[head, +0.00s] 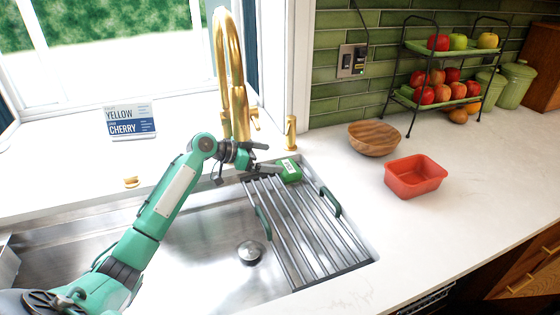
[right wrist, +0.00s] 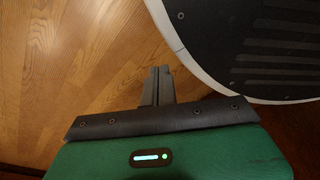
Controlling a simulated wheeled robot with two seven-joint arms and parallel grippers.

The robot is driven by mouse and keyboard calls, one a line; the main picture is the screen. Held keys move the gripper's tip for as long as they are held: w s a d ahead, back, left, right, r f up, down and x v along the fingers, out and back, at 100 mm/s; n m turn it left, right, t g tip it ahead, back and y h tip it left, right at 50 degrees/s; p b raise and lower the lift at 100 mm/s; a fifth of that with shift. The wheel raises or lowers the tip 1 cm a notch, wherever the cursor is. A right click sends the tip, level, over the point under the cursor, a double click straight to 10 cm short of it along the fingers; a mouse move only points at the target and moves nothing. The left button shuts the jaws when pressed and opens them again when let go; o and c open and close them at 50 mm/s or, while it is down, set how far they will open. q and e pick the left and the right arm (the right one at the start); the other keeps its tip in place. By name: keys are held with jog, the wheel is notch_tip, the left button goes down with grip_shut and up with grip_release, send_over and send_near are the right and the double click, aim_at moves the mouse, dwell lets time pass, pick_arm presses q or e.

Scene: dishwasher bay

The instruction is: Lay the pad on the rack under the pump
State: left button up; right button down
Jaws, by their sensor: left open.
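The green pad (head: 289,171), a small block with a white label, is at the back end of the metal rack (head: 310,235), just in front of the gold pump (head: 290,132). It appears to rest on the rack bars. My left gripper (head: 268,169) is open, with its fingertips close to the pad's left side; I cannot tell whether they touch it. My right gripper (right wrist: 157,86) shows only in the right wrist view, its fingers together and empty above a wooden floor.
The rack lies across the right side of the steel sink (head: 200,260) and has green handles. A tall gold faucet (head: 232,80) stands behind my left arm. A wooden bowl (head: 374,139), a red container (head: 415,176) and a fruit stand (head: 445,75) are on the right counter.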

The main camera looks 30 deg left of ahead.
pick_arm(q)
jog(key=v, duration=0.6)
jog(key=shift+s+a+r+b, duration=0.2)
jog(key=shift+s+a+b, duration=0.05)
jog(key=shift+b, duration=0.15)
pick_arm(e)
jog(key=w+r, duration=0.1)
jog(key=w+a+r, duration=0.1)
jog(key=shift+w, duration=0.3)
